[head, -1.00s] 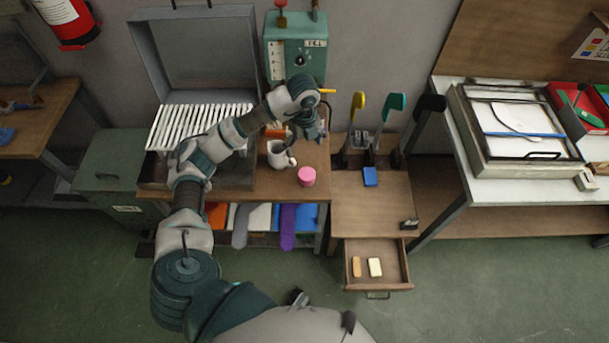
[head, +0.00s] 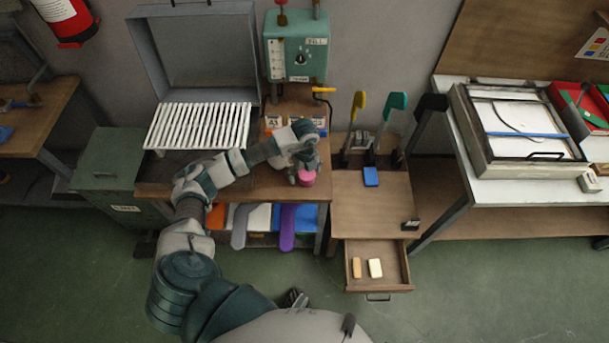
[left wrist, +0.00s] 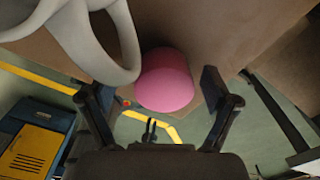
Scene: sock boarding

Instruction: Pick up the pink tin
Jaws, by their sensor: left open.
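The pink tin (head: 308,179) stands on the brown bench near its front right corner. In the left wrist view the pink tin (left wrist: 166,82) appears between the two fingers, nearer the right one, with no contact visible. My left gripper (head: 304,168) is open, at the tin and partly covering it in the head view. Its fingers (left wrist: 152,92) spread on either side of the tin in the wrist view; I cannot tell how deep they reach.
A small side table (head: 370,205) with an open drawer (head: 378,268) stands to the right, holding a blue block (head: 371,177).

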